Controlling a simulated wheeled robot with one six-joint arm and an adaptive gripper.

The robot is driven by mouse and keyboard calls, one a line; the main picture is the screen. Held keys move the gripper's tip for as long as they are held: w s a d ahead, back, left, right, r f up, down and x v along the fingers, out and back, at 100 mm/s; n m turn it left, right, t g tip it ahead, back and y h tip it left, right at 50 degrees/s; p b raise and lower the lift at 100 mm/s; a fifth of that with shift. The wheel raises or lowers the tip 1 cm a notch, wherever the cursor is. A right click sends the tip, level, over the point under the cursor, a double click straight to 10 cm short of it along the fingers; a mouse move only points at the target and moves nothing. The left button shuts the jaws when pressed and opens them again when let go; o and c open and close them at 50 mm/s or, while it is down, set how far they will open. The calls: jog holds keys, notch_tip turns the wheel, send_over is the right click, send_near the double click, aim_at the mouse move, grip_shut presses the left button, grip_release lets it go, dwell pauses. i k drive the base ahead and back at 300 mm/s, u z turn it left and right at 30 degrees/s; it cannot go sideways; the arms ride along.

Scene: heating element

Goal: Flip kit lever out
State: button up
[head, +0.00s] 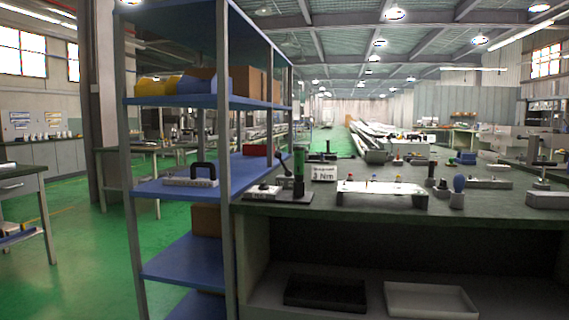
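No part is clearly readable as the kit lever. A flat grey unit (190,182) with an upright black arched handle (205,168) sits on the blue middle shelf. On the bench at the right of the shelf stands a small dark stand (298,172) with a green top and a black rod leaning beside it. A small light box (263,191) sits at its left. I cannot tell whether a lever belongs to any of these. My gripper is not in view.
A blue shelf rack (180,102) with grey posts stands left of the dark workbench (500,211). Two trays lie below. Green floor is open at left.

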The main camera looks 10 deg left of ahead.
aim_at(279, 155)
jog(key=k, duration=0.65)
jog(key=u, duration=0.25)
jog(key=i, duration=0.35)
jog(key=u, duration=0.55)
jog(key=i, duration=1.2)
jog(key=z, duration=0.2)
